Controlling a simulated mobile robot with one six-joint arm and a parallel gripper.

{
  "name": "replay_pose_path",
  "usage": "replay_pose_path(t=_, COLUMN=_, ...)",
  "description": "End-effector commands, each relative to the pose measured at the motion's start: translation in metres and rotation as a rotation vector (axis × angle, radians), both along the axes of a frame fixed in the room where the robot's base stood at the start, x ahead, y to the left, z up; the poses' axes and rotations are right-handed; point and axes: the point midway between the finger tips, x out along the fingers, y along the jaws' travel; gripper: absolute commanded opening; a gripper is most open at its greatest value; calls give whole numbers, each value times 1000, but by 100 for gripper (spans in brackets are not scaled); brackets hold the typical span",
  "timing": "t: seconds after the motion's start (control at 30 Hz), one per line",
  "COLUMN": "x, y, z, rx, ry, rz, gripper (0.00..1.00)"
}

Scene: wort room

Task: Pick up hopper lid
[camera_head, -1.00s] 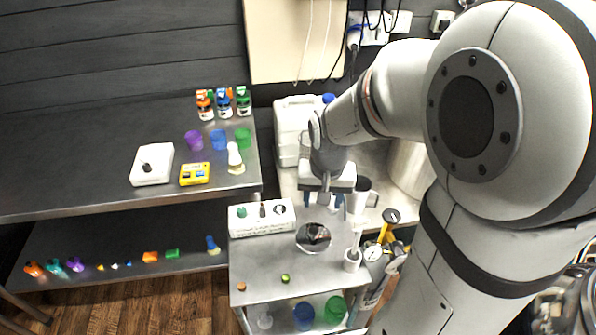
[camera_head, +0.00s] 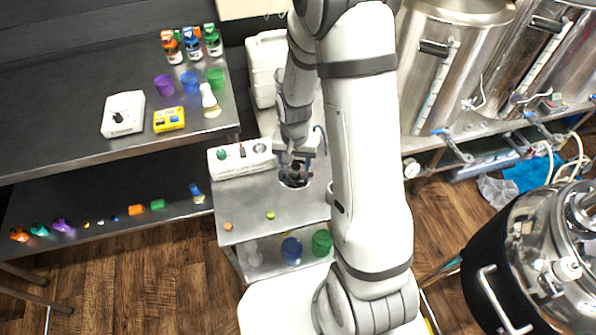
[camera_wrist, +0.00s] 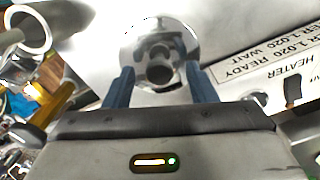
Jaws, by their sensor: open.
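The hopper lid appears to be the shiny round metal disc (camera_head: 294,183) on the small steel cart top in the head view. My gripper (camera_head: 297,165) hangs over it and hides part of it. In the wrist view the mirror-like disc (camera_wrist: 145,38) lies just beyond my fingertips, with a dark round shape, a knob or a reflection, near its middle. My gripper (camera_wrist: 160,73) is open, its two blue fingers apart on either side of that dark shape. Nothing is seen held. I cannot tell whether the fingertips touch the disc.
A white control box (camera_head: 240,158) with labels stands behind the disc; it also shows in the wrist view (camera_wrist: 262,75). A white cup-like rim (camera_wrist: 27,32) is at the wrist view's left. Small orange (camera_head: 228,226) and green (camera_head: 271,215) pieces lie on the cart's front.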

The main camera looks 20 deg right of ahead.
Motion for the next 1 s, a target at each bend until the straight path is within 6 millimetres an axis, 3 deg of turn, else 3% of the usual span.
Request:
replay_pose_path(t=0.13, x=0, y=0, z=-14, rx=0, ry=2, rz=0, gripper=51)
replay_pose_path(t=0.43, x=0, y=-1, z=-17, rx=0, ry=-1, rz=0, gripper=51)
replay_pose_path(t=1.0, x=0, y=-1, z=-17, rx=0, ry=-1, rz=-1, gripper=4)
